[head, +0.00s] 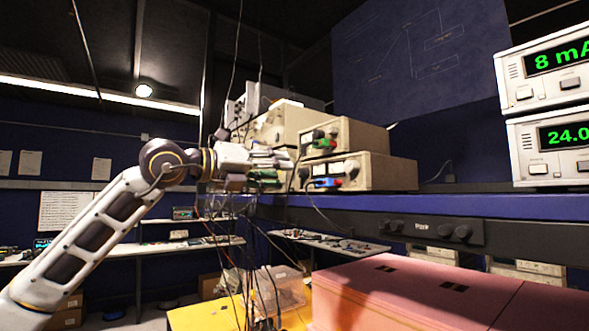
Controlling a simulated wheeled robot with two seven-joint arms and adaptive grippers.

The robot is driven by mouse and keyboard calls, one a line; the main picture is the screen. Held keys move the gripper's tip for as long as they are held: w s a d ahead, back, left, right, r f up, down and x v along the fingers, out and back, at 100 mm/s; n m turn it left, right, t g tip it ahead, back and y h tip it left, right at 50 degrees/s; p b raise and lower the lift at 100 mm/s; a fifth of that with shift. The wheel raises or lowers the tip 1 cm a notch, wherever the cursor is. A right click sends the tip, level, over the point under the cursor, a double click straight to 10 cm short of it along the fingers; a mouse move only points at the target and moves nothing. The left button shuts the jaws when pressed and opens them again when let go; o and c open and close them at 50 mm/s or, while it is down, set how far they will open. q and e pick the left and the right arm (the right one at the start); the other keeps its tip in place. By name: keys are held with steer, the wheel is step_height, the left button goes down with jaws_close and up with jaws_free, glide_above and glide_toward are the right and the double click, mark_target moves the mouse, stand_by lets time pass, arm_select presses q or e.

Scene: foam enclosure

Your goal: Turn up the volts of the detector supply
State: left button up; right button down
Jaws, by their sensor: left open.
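My left arm comes in from the left, and its left gripper (279,166) is open in front of the stacked beige instrument boxes. The upper beige box (362,137) and the lower beige box (388,172) have knobs and coloured connectors on their left-facing fronts. The gripper overlaps their left side in the picture; I cannot tell whether it touches them. At the far right are two white supply units. The upper unit (522,92) reads 8 mA in green, cut off by the frame edge, and the lower unit (527,168) reads 24.0. No readable label marks the detector supply.
A dark knob panel (434,229) sits on the front of the blue-edged shelf (480,206). Pink foam blocks (400,295) lie below it. Loose cables (245,262) hang below the gripper. A side bench (150,248) stands behind my arm.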

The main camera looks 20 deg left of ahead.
mark_target(299, 172)
arm_select(q)
steer(key=p+x, duration=0.1)
steer(key=x, duration=0.3)
steer(key=shift+w+r, duration=0.1)
steer(key=shift+w, duration=0.05)
steer(key=shift+w+d, duration=0.2)
steer(key=shift+w, duration=0.05)
steer(key=shift+w+d, duration=0.2)
steer(key=shift+w, duration=0.05)
arm_select(e)
steer(key=shift+s+a+r, duration=0.1)
steer(key=shift+s+r, duration=0.05)
steer(key=shift+r, duration=0.7)
arm_select(q)
jaws_close()
steer(key=shift+m, duration=0.3)
arm_select(e)
steer(key=shift+a+f, duration=0.15)
steer(key=shift+a, duration=0.3)
